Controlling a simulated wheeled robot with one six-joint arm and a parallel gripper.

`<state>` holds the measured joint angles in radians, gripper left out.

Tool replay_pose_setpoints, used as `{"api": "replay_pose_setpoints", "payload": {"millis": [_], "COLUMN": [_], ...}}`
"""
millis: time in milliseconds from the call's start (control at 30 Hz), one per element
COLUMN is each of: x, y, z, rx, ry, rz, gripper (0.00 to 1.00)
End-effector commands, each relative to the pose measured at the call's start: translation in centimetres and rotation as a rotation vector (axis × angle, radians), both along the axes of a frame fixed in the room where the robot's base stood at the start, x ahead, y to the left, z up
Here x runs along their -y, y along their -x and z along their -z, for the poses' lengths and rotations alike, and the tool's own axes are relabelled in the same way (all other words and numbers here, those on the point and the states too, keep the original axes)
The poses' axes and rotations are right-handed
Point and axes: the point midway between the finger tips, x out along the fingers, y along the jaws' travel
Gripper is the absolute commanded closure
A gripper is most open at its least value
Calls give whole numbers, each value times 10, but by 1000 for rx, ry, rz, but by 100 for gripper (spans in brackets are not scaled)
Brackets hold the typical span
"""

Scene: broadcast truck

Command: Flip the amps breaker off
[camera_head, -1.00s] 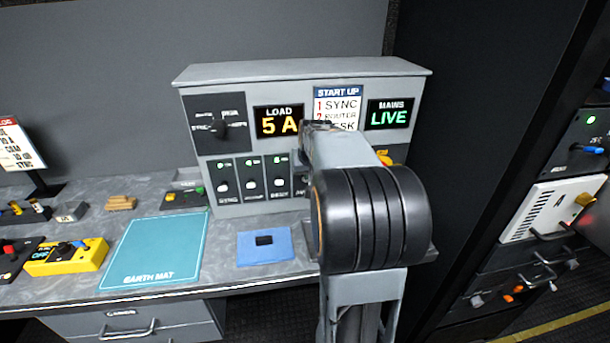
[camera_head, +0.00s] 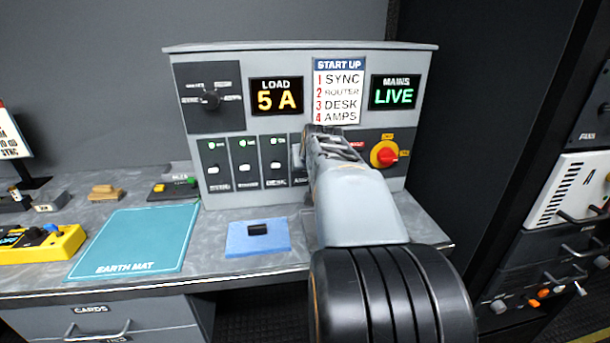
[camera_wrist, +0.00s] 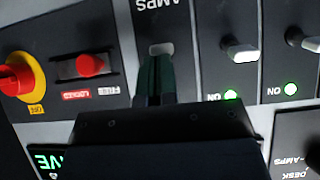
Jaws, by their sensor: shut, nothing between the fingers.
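The amps breaker (camera_wrist: 148,22) is a dark plate with a pale lever (camera_wrist: 162,48), seen upside down in the wrist view under the label AMPS. My gripper (camera_wrist: 157,65) is shut and empty, with its fingertips at the lever. I cannot tell whether they touch it. The fingers and gripper body hide the breaker's lamp area. In the head view, my gripper (camera_head: 313,138) reaches the panel and covers most of the amps breaker.
The sync, router and desk breakers (camera_head: 245,160) stand left of the amps breaker, with green lamps. A red-and-yellow rotary switch (camera_head: 384,154) is close on the right, beside a red locking slider (camera_wrist: 89,65). A blue pad (camera_head: 275,240) lies on the desk below.

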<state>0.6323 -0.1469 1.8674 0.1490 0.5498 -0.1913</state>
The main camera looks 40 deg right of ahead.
Motion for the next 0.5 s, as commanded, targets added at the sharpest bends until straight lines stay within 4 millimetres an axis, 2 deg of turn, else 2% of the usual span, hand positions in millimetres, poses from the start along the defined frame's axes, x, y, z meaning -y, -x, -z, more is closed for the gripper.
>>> {"api": "replay_pose_setpoints", "payload": {"millis": [33,100,500], "x": [0,0,-1], "y": [1,0,0], "z": [8,0,-7], "rx": [20,13,12], "ry": [13,9,7], "rz": [0,-1,-1], "gripper": [100,100,100]}}
